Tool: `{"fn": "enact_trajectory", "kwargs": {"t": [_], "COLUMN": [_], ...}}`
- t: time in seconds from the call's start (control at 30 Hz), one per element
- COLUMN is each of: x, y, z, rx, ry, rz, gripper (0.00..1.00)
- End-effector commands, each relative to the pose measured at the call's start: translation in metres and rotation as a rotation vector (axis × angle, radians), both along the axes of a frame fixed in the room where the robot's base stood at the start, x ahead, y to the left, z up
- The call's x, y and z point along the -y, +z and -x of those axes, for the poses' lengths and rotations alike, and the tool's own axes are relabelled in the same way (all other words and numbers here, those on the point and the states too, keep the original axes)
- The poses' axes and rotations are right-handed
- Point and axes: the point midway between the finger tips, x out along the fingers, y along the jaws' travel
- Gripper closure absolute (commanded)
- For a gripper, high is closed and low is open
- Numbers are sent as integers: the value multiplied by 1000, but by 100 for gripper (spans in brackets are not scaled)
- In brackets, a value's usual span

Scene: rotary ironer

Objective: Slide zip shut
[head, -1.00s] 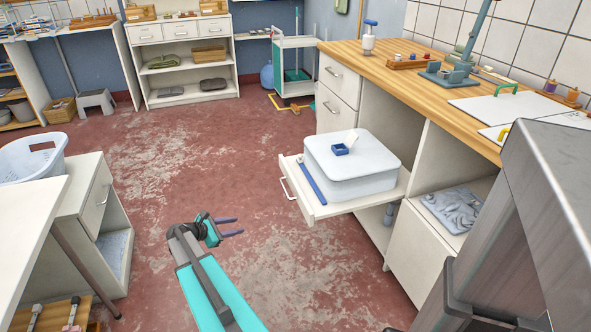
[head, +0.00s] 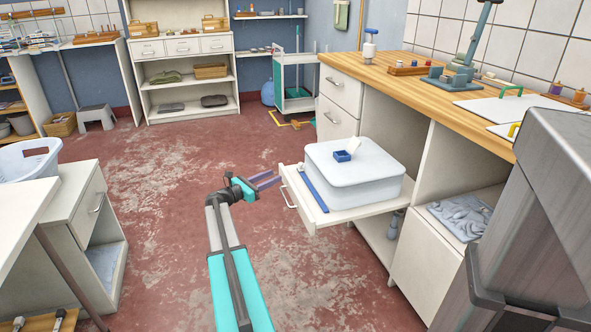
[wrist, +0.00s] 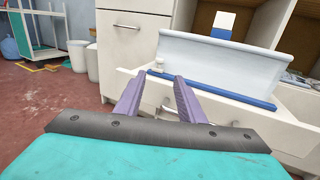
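My gripper (head: 276,180) is open and empty, its purple fingers pointing at the pulled-out drawer (head: 322,216). In the wrist view the gripper (wrist: 158,84) is in front of the drawer, with a gap between the fingers. A pale, rounded case (head: 350,187) sits in the drawer. A long blue strip (head: 312,189) lies along its near side, and the strip also shows in the wrist view (wrist: 235,95). A small whitish piece (wrist: 160,63) stands near the strip's left end. I cannot clearly make out a zip or its slider.
A small blue box (head: 343,156) with a white piece is on top of the case. The drawer handle (head: 288,198) sticks out toward my gripper. A wooden counter (head: 420,85) is above and behind. A white cabinet (head: 85,215) stands at left. The red floor between is clear.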

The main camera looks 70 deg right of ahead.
Motion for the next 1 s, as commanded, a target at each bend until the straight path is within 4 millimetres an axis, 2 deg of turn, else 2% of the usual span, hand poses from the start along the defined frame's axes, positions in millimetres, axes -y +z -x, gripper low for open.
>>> {"fn": "enact_trajectory", "kwargs": {"t": [0.17,0.37,1.0], "x": [4,19,99], "y": [-1,-2,-3], "z": [2,10,53], "rx": [1,2,2], "ry": [-1,-2,-3], "rz": [0,0,0], "gripper": [64,64,64]}}
